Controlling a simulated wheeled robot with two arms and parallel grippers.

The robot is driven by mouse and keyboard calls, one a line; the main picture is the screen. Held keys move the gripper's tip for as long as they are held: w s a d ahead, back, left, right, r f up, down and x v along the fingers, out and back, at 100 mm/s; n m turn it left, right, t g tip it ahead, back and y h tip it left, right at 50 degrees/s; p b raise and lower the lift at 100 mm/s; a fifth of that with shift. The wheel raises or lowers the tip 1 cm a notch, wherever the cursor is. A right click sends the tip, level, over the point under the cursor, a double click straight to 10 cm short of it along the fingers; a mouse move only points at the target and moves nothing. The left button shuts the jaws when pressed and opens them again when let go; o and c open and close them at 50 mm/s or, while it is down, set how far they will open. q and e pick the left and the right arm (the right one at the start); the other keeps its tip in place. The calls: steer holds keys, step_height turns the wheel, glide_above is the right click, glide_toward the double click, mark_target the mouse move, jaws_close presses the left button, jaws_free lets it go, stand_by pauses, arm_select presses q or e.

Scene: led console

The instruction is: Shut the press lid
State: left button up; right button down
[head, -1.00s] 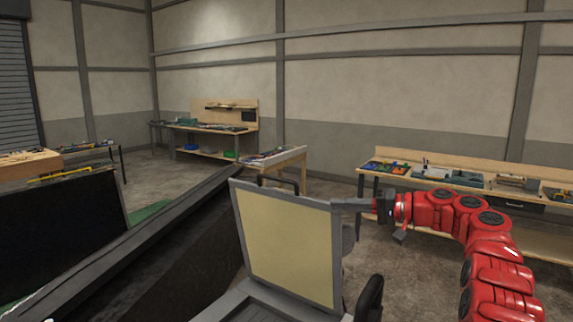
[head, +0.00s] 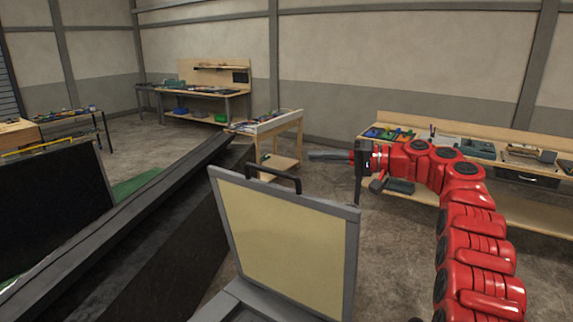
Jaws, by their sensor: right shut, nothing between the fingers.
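The press lid (head: 285,238) stands raised, a grey frame around a pale yellow panel, tilted back a little. A dark handle (head: 275,175) sticks up from its top edge. Part of the grey press base (head: 240,302) shows at the bottom of the view, cut off by the frame edge. My right gripper (head: 322,156) is on the red arm from the right. It is shut and empty, above and behind the lid's top right corner, apart from the lid in the picture. My left gripper is not in view.
A long dark beam-like edge (head: 120,220) runs diagonally on the left, beside a black panel (head: 55,200). A wooden workbench with tools (head: 500,190) stands behind my right arm. A small wooden table (head: 270,128) and another bench (head: 205,93) stand farther back. Bare floor lies between.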

steer(key=a+f+p, duration=0.2)
steer(key=a+p, duration=0.1)
steer(key=a, duration=0.5)
stand_by(0.4)
steer(key=shift+a+f, duration=0.15)
steer(key=shift+f, duration=0.05)
